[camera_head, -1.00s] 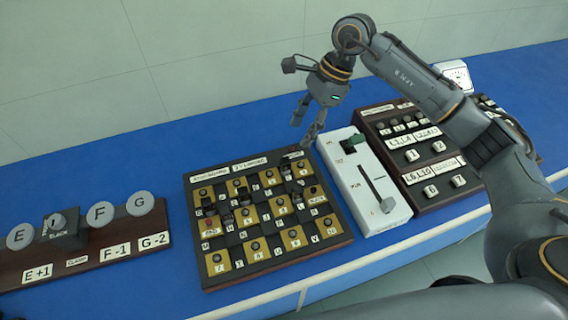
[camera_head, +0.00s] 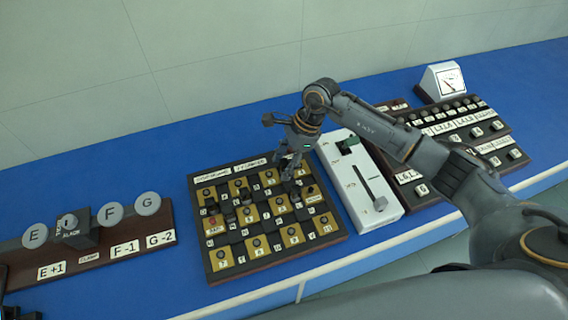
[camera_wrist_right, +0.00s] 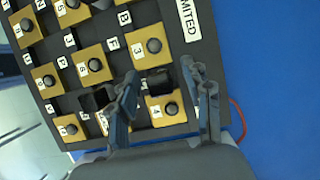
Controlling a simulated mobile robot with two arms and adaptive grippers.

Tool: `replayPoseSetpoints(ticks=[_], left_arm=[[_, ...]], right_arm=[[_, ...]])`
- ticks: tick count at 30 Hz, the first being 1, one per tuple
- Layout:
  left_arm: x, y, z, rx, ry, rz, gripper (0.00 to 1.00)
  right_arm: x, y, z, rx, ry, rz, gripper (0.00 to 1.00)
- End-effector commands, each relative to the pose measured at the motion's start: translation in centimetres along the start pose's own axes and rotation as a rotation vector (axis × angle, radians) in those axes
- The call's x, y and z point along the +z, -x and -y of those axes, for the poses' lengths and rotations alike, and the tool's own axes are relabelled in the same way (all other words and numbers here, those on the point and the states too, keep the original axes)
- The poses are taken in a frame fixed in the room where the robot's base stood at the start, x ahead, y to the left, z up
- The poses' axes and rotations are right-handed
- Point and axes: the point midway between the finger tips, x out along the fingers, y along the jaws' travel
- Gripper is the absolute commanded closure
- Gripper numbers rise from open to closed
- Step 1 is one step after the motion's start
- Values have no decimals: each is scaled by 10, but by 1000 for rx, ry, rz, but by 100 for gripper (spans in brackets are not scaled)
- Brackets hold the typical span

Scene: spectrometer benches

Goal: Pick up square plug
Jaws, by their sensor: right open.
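The dark board with gold and black squares (camera_head: 262,262) lies on the blue bench and carries several round knobs and dark square blocks. My right gripper (camera_head: 289,174) is over the board's far right part, pointing down. In the right wrist view my gripper (camera_wrist_right: 160,76) is open. A black square plug (camera_wrist_right: 158,84) shows between its two fingertips, not gripped. Another dark square block (camera_wrist_right: 95,99) sits to the left of the left finger. In the head view the fingers partly hide the plug area.
A white slider box (camera_head: 390,214) stands right of the board, with a dark button panel (camera_head: 430,190) beyond it. A white meter (camera_head: 443,82) stands at the back. A rack with round discs (camera_head: 148,204) is at the left. Free blue bench lies behind the board.

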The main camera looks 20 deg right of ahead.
Motion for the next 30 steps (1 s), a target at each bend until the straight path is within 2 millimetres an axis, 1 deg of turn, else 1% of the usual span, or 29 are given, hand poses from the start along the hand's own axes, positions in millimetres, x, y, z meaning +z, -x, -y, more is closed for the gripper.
replayPoseSetpoints(ticks=[2, 3, 5, 6, 8, 9, 10, 19, 23, 26, 29, 30], left_arm=[[0, 0, 0, 0, 0, 0, 100], [0, 0, 0, 0, 0, 0, 100], [0, 0, 0, 0, 0, 0, 100], [0, 0, 0, 0, 0, 0, 100], [0, 0, 0, 0, 0, 0, 100], [0, 0, 0, 0, 0, 0, 100], [0, 0, 0, 0, 0, 0, 100], [0, -1, 0, 0, 0, 0, 100], [0, -5, 0, 0, 1, 0, 100], [1, -13, 0, 0, 1, 0, 100], [2, -26, 0, 0, 1, 0, 100], [2, -26, 0, 0, 1, 1, 100]], right_arm=[[0, 0, 0, 0, 0, 0, 51], [0, 0, 0, 0, 0, 0, 53], [0, 0, 0, 0, 0, 0, 65], [0, 0, 0, 0, 0, 0, 73], [0, 0, 0, 0, -1, 0, 86], [0, 0, 0, 0, -1, 0, 94], [0, 0, 0, 0, -1, 0, 100], [0, 1, 0, -1, -1, 0, 100], [1, 4, 1, -3, 0, 0, 100], [4, 12, 1, -4, 2, -1, 100], [9, 25, 2, -7, 4, 0, 100], [13, 33, -4, -5, 5, -1, 100]])
